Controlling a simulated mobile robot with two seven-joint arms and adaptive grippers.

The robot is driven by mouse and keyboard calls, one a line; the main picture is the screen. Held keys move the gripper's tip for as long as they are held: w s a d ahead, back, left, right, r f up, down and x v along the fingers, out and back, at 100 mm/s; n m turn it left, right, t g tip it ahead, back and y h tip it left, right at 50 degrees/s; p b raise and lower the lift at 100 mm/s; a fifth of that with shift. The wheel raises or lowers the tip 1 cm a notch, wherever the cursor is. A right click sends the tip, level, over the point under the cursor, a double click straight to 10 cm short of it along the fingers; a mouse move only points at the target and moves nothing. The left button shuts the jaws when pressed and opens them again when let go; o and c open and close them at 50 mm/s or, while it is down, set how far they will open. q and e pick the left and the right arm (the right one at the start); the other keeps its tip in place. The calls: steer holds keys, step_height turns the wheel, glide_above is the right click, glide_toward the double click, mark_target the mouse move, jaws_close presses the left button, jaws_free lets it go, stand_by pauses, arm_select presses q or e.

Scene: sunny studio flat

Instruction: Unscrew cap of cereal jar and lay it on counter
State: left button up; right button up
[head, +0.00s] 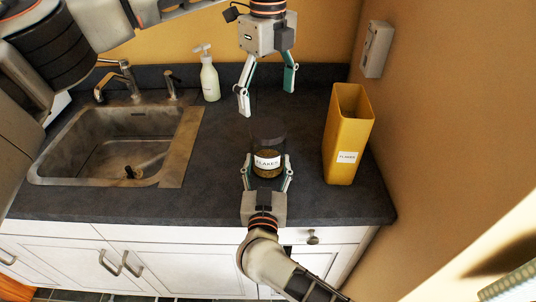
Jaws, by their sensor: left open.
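The cereal jar (267,162) stands upright on the dark counter (220,190), with a white FLAKES label and brown contents low inside. Its upper part is dark and blends into the counter, so I cannot make out the cap clearly. My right gripper (267,163) comes from the front edge, with its fingers closed on both sides of the jar's lower part. My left gripper (267,98) points down above and behind the jar. Its fingers are spread, and nothing shows between them.
A tall yellow open-topped container (345,125) with a FLAKES label stands right of the jar. A sink (110,150) with a faucet (122,78) is at the left. A soap bottle (209,78) stands at the back. Counter is bare between sink and jar.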

mark_target(268, 127)
arm_select(q)
steer(key=m, duration=0.9)
steer(key=shift+m, duration=0.3)
steer(key=m, duration=1)
steer(key=shift+m, duration=0.3)
steer(key=m, duration=1)
steer(key=shift+m, duration=0.4)
steer(key=m, duration=0.9)
steer(key=shift+f+m, duration=0.3)
steer(key=shift+f, duration=3.7)
steer(key=shift+c, duration=0.4)
